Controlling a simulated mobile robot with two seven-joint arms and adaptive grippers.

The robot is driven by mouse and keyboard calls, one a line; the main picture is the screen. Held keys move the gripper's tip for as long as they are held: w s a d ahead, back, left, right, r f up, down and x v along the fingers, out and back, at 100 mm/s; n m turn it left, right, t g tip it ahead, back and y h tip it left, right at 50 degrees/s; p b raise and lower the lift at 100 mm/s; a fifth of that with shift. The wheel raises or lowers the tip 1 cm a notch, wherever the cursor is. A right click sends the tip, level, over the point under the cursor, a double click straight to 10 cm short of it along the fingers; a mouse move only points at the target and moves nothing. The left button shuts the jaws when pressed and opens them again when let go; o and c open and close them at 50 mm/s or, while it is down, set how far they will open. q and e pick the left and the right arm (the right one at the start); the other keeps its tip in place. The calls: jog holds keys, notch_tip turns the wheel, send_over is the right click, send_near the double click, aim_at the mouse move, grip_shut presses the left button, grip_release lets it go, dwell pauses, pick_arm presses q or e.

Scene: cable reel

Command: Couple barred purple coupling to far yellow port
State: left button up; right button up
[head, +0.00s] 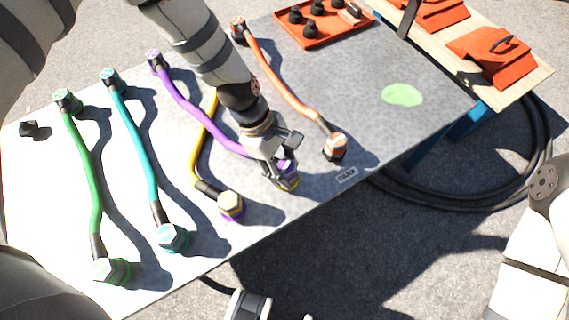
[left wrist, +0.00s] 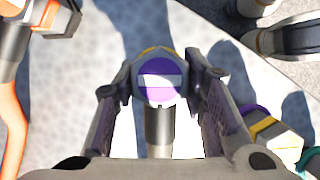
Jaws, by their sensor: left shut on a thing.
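My left gripper (head: 275,158) is shut on the purple coupling (head: 287,168), at the end of the purple hose (head: 190,107). In the left wrist view the coupling's purple face with a white bar (left wrist: 160,82) shows between the fingers. A yellow rim (head: 289,188), which looks like the yellow port, shows just under the coupling at the table edge. The gripper hides most of it, and I cannot tell whether the coupling is seated. My right gripper (head: 278,310) is partly in view at the bottom, its fingers apart and empty.
The yellow hose's coupling (head: 231,202) sits over a purple ring to the left. Teal (head: 172,237) and green (head: 111,270) couplings are further left, the orange one (head: 335,147) to the right. An orange tray (head: 325,35) stands at the back. A black cable (head: 535,160) lies coiled on the floor.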

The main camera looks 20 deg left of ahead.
pick_arm(q)
jog(key=shift+f, duration=0.3)
jog(key=o, duration=1.3)
jog(key=shift+o, duration=0.2)
jog(key=v, duration=1.2)
